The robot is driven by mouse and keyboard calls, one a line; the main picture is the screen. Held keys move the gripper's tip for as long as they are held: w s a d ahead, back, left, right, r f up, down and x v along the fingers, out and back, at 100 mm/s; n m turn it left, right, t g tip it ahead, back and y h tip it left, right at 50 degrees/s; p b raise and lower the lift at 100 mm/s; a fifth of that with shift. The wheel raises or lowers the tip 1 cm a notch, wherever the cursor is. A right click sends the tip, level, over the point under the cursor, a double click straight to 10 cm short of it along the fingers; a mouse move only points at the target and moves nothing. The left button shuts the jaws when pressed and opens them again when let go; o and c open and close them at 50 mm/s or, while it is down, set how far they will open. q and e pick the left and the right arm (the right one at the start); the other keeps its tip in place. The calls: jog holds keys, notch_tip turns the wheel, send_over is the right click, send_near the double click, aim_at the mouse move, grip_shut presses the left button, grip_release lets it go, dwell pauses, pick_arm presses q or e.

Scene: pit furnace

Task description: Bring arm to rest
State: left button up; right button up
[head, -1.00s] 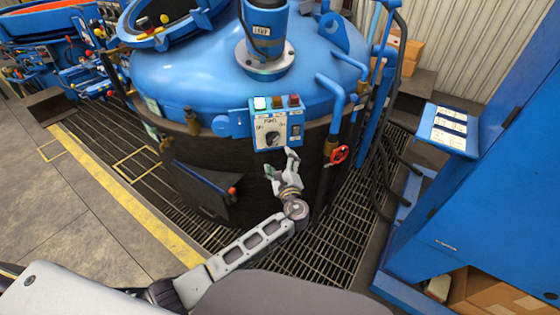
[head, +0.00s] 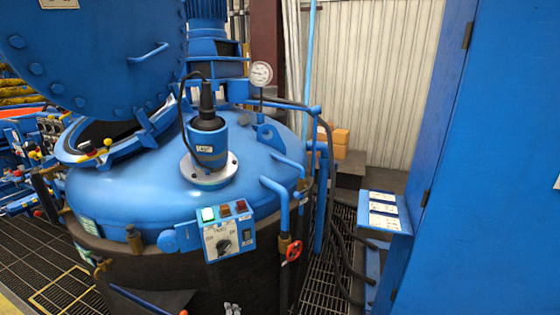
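Only the fingertips of my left gripper (head: 232,309) show, at the bottom edge of the head view. They are below the control box (head: 229,238) on the front of the blue furnace (head: 125,190). The rest of that arm is out of view, and I cannot tell how far apart the fingers are. My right gripper is not in view.
A red valve wheel (head: 294,250) and blue pipes stand right of the control box. A panel stand (head: 384,222) and a tall blue cabinet (head: 480,190) are farther right. Floor grating (head: 325,280) lies between furnace and stand. The round lid (head: 100,55) stands raised at upper left.

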pick_arm(q)
jog(key=s+a+f+n+g+h+p, duration=0.35)
jog(key=s+f+n+g+p, duration=0.25)
jog(key=s+f, duration=1.3)
jog(key=s+a+f+n+g+p, duration=0.1)
jog(key=s+n+p, duration=0.1)
jog(key=s, duration=0.8)
jog(key=s+a+f+n+g+h+p, duration=0.1)
jog(key=s+n, duration=0.4)
jog(key=s, duration=0.6)
jog(key=s+a+f+n+g+p, duration=0.1)
jog(key=s+f+n+g+p, duration=0.1)
jog(key=s, duration=0.9)
jog(key=shift+s+a+f+n+p, duration=0.3)
jog(key=shift+n+p, duration=0.3)
jog(key=shift+n, duration=0.5)
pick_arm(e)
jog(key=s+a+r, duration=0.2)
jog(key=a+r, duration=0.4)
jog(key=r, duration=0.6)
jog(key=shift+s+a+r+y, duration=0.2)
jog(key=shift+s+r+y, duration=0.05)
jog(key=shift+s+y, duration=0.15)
